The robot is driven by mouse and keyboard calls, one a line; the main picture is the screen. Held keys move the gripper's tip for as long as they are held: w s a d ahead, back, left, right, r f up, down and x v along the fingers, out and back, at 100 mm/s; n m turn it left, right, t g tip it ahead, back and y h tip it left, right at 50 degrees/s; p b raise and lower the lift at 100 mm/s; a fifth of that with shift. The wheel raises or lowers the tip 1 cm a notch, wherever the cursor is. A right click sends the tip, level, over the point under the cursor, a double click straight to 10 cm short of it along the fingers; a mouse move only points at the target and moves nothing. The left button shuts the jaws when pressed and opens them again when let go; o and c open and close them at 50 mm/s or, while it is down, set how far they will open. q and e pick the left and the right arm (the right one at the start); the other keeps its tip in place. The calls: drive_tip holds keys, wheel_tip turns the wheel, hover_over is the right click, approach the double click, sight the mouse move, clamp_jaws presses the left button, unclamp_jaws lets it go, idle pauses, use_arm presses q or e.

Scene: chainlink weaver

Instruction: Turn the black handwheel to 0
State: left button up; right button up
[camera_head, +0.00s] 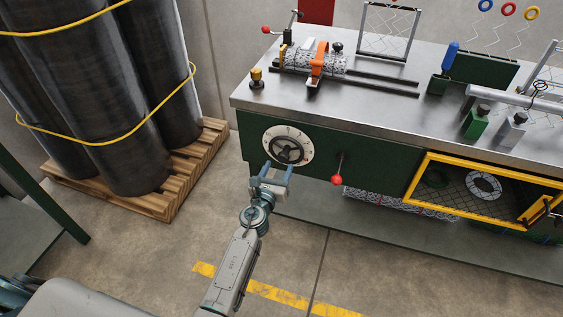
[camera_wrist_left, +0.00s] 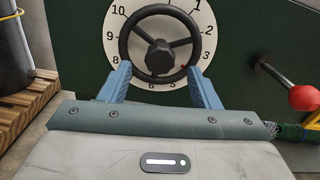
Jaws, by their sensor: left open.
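The black handwheel (camera_head: 286,150) is a three-spoke wheel on a round white numbered dial (camera_head: 268,138), on the dark green front of the bench. In the left wrist view the handwheel (camera_wrist_left: 158,42) fills the upper middle. Numbers such as 10, 9, 8, 1, 2 and 3 show around it on the dial (camera_wrist_left: 113,42); the top is cut off and no 0 is readable. No pointer is clear. My left gripper (camera_head: 277,169) is open, its blue fingers (camera_wrist_left: 160,70) either side of the wheel's lower part; contact cannot be told. My right gripper is not in view.
A red-knobbed lever (camera_head: 337,179) sticks out right of the dial; its red ball (camera_wrist_left: 303,98) is right of my fingers. A yellow-framed mesh door (camera_head: 430,190) is further right. A wooden pallet (camera_head: 165,200) with dark wrapped rolls (camera_head: 120,110) stands left.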

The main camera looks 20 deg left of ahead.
sight(282, 160)
use_arm(q)
drive_tip(key=m, duration=0.2)
drive_tip(key=shift+m, duration=0.3)
drive_tip(key=m, duration=0.4)
drive_tip(key=w, duration=0.3)
drive_tip(key=shift+w+d+m+b, duration=0.1)
drive_tip(key=shift+w+m+b, duration=0.05)
drive_tip(key=shift+m+b, duration=0.25)
drive_tip(key=shift+w+f, duration=0.1)
drive_tip(key=shift+w, duration=0.3)
drive_tip(key=shift+c, duration=0.7)
drive_tip(key=c, duration=0.6)
drive_tip(key=n, duration=0.6)
drive_tip(key=shift+c, duration=0.3)
drive_tip(key=n, duration=0.6)
drive_tip(key=shift+n, duration=0.3)
drive_tip(key=n, duration=0.6)
drive_tip(key=shift+p, duration=0.35)
drive_tip(key=n, duration=0.5)
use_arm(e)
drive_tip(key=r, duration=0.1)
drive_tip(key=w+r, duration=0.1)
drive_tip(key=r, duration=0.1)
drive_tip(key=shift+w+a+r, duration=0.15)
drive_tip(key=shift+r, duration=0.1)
